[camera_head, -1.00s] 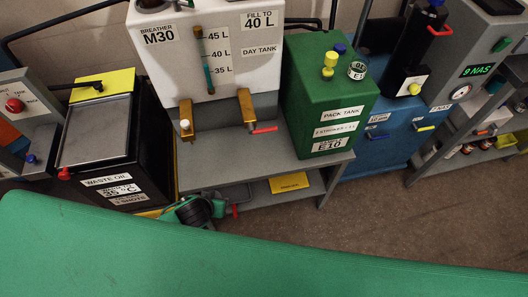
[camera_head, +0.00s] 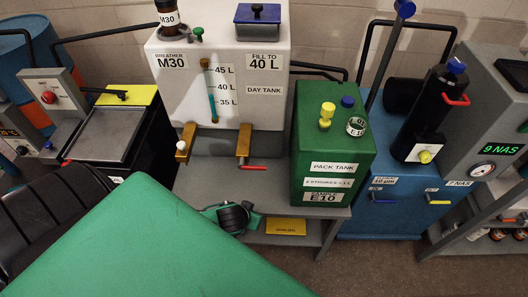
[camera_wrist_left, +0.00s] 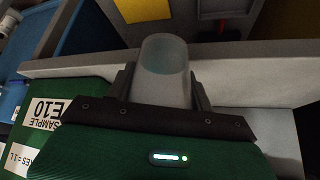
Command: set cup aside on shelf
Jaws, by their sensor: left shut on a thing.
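A translucent grey cup (camera_wrist_left: 165,72) with a teal tint inside is between the fingers of my left gripper (camera_wrist_left: 163,90) in the left wrist view. The gripper is shut on it. In the head view, my left gripper (camera_head: 236,216) shows as a small black and green shape at the front edge of the grey shelf unit (camera_head: 205,188). I cannot make out the cup there. In the wrist view the cup overlaps the shelf unit's grey edge (camera_wrist_left: 80,66); I cannot tell whether they touch. My right gripper is not in view.
The white day tank (camera_head: 265,110) and green pack tank (camera_head: 325,150) stand on the unit, with brass taps (camera_head: 244,145) at the front. A yellow card (camera_head: 285,227) lies on the lower shelf. The waste oil box (camera_head: 115,130) is at left. The top's front left is bare.

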